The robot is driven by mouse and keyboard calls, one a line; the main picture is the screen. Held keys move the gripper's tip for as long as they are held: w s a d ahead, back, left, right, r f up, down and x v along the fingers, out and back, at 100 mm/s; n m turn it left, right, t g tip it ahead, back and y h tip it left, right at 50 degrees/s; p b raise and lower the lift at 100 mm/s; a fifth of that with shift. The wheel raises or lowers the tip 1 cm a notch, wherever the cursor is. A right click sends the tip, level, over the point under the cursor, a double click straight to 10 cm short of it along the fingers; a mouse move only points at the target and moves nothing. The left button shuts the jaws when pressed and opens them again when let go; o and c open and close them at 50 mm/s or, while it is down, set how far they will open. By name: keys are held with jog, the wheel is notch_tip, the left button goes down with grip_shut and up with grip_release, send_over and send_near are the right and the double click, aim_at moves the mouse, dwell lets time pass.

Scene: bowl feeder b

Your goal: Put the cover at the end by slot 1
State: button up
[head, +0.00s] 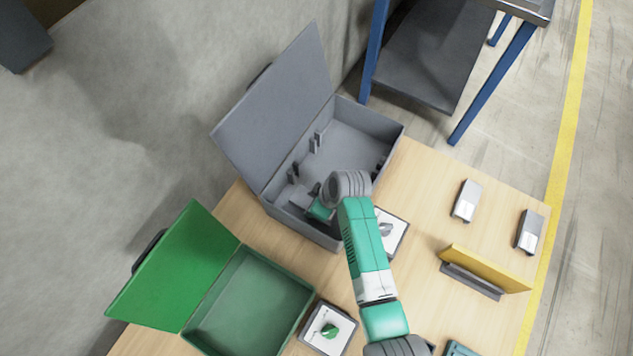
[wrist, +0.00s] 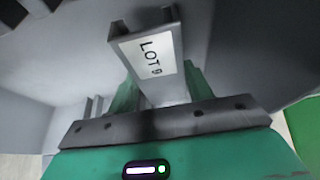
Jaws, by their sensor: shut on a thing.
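My gripper (wrist: 160,88) is shut on a grey channel-shaped cover (wrist: 145,28) with a white label that seems to read "LOT 9". The cover stands out past the green fingers in the wrist view. In the head view my gripper (head: 319,210) is low inside the near-left part of the open grey case (head: 385,123), and my wrist hides most of the cover. Upright grey posts (head: 316,140) stand along the case's left inner side. Slot numbers cannot be read, and I cannot tell whether the cover touches the case floor.
An open green case (head: 257,295) stands at the front left. Two grey labelled blocks (head: 467,201) (head: 529,232) and a yellow panel on a stand (head: 487,268) are at right. White-topped trays (head: 398,237) (head: 329,328) stand near the cases. The right table middle is clear.

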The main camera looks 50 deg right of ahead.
jog(key=shift+s+a+f+b, duration=0.15)
jog(key=shift+f+b, duration=0.25)
jog(key=shift+f, duration=0.3)
jog(key=o, duration=0.9)
jog(key=shift+f, duration=0.1)
jog(key=shift+o, duration=1.4)
jog(key=shift+s+f, duration=0.1)
jog(key=shift+f, duration=0.05)
jog(key=w+p+v, duration=0.1)
jog(key=p+v, duration=0.4)
jog(key=v, duration=0.8)
jog(key=shift+r, duration=0.5)
